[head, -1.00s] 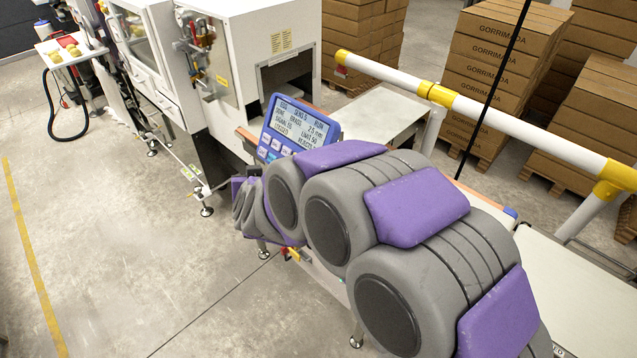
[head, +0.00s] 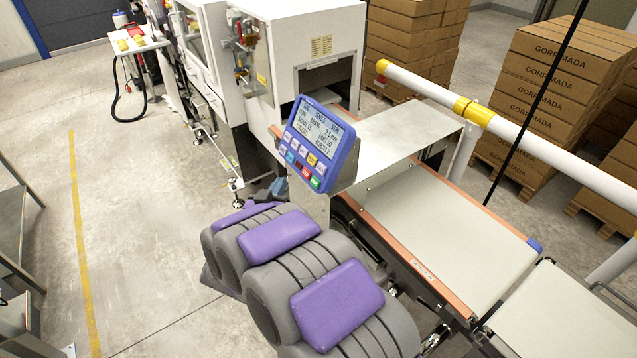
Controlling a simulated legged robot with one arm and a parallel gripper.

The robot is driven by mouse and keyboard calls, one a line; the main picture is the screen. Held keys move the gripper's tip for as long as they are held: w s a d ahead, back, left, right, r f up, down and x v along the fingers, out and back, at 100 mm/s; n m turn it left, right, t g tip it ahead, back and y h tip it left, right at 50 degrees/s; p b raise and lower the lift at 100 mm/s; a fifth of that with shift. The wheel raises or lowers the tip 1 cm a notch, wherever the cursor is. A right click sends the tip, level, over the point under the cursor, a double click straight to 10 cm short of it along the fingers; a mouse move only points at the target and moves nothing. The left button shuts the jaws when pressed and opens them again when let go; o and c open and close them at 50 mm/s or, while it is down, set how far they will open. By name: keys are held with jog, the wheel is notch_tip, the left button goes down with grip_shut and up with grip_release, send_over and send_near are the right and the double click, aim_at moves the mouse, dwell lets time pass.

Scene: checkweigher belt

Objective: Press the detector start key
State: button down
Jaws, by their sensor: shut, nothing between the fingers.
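The detector's control panel (head: 322,128) is a blue tilted unit with a lit text screen, standing beside the belt near the middle of the head view. Below its screen are two rows of small coloured keys. The key labels are too small to read. My grey and purple arm fills the lower middle, below and left of the panel. The keys are uncovered.
A white conveyor belt (head: 440,232) with orange side rails runs right of the panel. A white machine housing (head: 305,45) stands behind it. A white and yellow guard rail (head: 440,95) crosses above the belt, with stacked cartons (head: 550,100) beyond. Open floor lies left.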

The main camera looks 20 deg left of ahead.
aim_at(315, 182)
jog(key=w+d+f+b, duration=0.4)
jog(key=w, duration=0.2)
jog(key=shift+d+b, duration=0.4)
dwell(1.2)
jog(key=shift+a+f, duration=0.1)
jog(key=shift+a, duration=0.25)
jog(key=shift+d, duration=0.25)
dwell(0.4)
jog(key=shift+w+d+f, duration=0.1)
jog(key=shift+w+f, duration=0.05)
jog(key=shift+w, duration=0.05)
